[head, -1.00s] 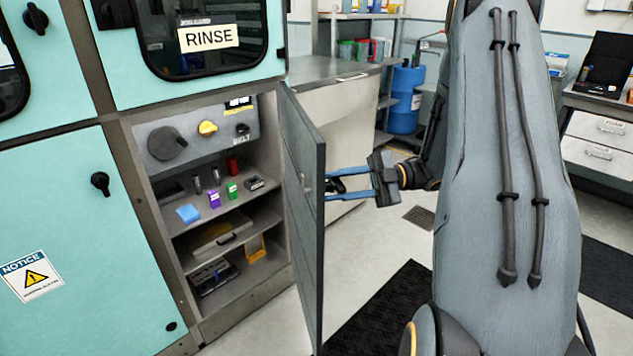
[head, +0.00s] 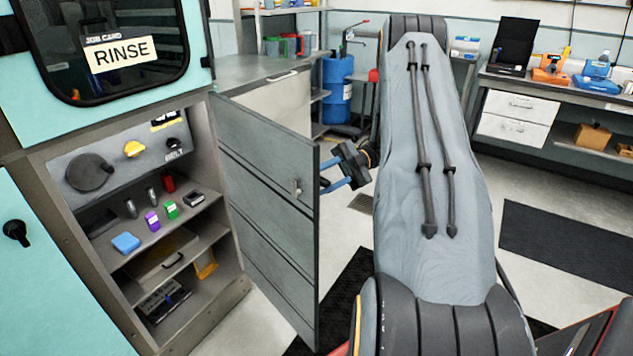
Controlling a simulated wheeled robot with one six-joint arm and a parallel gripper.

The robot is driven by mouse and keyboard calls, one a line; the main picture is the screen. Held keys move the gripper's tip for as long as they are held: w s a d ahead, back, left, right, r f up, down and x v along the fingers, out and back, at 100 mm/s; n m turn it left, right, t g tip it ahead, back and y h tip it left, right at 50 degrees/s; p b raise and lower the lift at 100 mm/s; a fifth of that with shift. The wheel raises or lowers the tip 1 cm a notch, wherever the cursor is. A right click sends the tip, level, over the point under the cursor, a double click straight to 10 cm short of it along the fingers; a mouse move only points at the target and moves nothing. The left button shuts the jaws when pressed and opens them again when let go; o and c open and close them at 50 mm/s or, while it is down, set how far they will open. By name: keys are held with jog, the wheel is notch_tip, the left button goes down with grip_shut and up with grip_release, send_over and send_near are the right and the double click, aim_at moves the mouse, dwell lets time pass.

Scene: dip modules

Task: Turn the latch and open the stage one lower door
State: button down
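The lower door (head: 268,215) stands swung open to the right, hinged at the cabinet's right side, with its grey inner face toward me. The shelves inside the lower compartment (head: 205,222) are in plain view. A small metal latch piece (head: 297,187) shows near the door's free edge. My gripper (head: 326,184) is at the far side of the door, by its free edge. Its blue fingers appear spread apart, but their tips are partly hidden by the door. I cannot tell whether they touch the door or its outer handle, which is hidden.
A RINSE sign (head: 122,53) is above. A counter (head: 262,75) stands behind the door. Dark mats (head: 560,240) lie on the open floor.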

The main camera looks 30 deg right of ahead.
jog(key=c, duration=1.5)
grip_release()
jog(key=shift+o, duration=0.2)
jog(key=shift+r, duration=0.15)
